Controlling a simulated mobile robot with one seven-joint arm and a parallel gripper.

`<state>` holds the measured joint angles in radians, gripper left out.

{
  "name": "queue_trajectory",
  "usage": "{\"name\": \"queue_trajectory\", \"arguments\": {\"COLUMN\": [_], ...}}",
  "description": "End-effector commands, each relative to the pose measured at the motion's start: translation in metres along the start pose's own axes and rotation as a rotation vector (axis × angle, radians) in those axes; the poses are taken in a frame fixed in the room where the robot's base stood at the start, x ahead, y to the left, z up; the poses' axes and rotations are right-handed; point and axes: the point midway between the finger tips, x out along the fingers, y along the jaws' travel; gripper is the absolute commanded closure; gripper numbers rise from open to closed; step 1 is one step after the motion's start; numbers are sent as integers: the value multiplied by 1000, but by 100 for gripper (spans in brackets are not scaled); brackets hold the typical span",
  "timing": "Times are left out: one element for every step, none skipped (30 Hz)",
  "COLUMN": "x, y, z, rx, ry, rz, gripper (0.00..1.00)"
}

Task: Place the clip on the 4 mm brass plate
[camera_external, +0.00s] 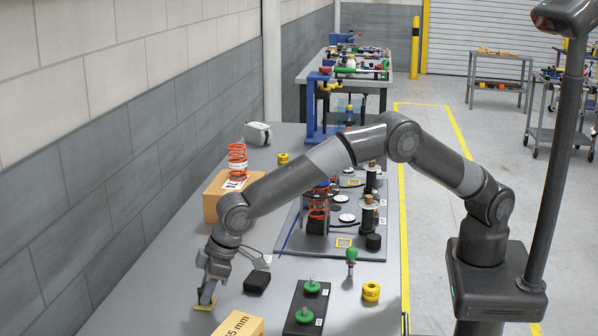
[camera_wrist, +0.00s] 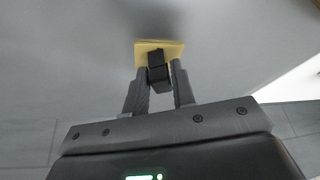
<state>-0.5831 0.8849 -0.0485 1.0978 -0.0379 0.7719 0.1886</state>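My gripper (camera_external: 207,292) points down, low over this plate. In the wrist view, my gripper (camera_wrist: 160,70) has its two grey fingers on either side of a small black blocky piece, which looks like the clip (camera_wrist: 159,75). The clip overlaps the near part of the plate in that view. I cannot tell whether it touches the plate. In the external view the clip is hidden by my fingers.
A cardboard box marked "5 mm" (camera_external: 237,326) stands close in front of my gripper. A small black box (camera_external: 257,281) lies to the right. A dark tray with green-knobbed parts (camera_external: 306,308), a yellow ring (camera_external: 371,291) and a fixture board (camera_external: 290,240) occupy the bench farther right.

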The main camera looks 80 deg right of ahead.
Motion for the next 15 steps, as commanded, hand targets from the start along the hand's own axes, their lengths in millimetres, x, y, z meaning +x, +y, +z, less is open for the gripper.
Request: {"name": "queue_trajectory", "arguments": {"x": [0,0,0,0,0,0,0,0,0,0,0,-1,-2,-3,-6], "y": [0,0,0,0,0,0,0,0,0,0,0,0,0,0,0], "z": [0,0,0,0,0,0,0,0,0,0,0,0,-1,-2,-2], "rx": [0,0,0,0,0,0,0,0,0,0,0,0,0,0,0], "ry": [0,0,0,0,0,0,0,0,0,0,0,1,1,1,2], "rz": [0,0,0,0,0,0,0,0,0,0,0,0,0,0,0], "gripper": [72,70,66,64,62,61,61,61,61,61,61,61,61,61,61]}}
